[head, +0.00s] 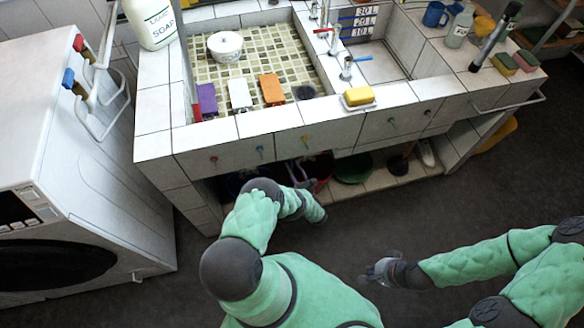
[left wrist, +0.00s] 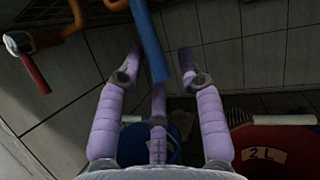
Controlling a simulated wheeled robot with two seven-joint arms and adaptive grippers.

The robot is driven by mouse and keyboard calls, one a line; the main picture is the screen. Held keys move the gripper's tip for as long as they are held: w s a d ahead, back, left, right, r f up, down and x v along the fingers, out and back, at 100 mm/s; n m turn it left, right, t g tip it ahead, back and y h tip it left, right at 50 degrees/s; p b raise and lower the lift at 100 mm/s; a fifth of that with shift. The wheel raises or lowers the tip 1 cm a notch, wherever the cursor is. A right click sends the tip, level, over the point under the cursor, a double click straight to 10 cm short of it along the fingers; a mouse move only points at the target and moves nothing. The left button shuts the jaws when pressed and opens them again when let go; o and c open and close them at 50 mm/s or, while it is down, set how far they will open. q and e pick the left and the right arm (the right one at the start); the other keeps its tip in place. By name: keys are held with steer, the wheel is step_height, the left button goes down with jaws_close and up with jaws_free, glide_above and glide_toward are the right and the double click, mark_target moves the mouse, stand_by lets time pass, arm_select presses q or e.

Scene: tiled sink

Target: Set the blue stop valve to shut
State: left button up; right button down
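In the left wrist view the blue stop valve's lever (left wrist: 148,38) hangs down from the top, slightly slanted. Its lower end lies between the spread fingertips of my left gripper (left wrist: 157,72), with gaps visible on both sides. I cannot tell how far in depth the lever is from the fingers. The gripper is open and has purple fingers. In the head view my left arm reaches to the opening under the sink, where its gripper (head: 303,178) is partly hidden and the valve cannot be made out. My right gripper (head: 378,271) is over the dark floor, away from the sink; its fingers are too small to judge.
A red lever (left wrist: 31,70) on an orange-brown pipe (left wrist: 60,30) is left of the blue one. Below are a blue bucket (left wrist: 132,143) and a red container marked 2 L (left wrist: 285,148). A washing machine (head: 85,180) stands left of the tiled sink (head: 285,135).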

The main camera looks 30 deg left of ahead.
arm_select(q)
steer(key=shift+d, duration=0.15)
steer(key=v, duration=0.7)
steer(key=shift+s, duration=0.1)
stand_by(0.6)
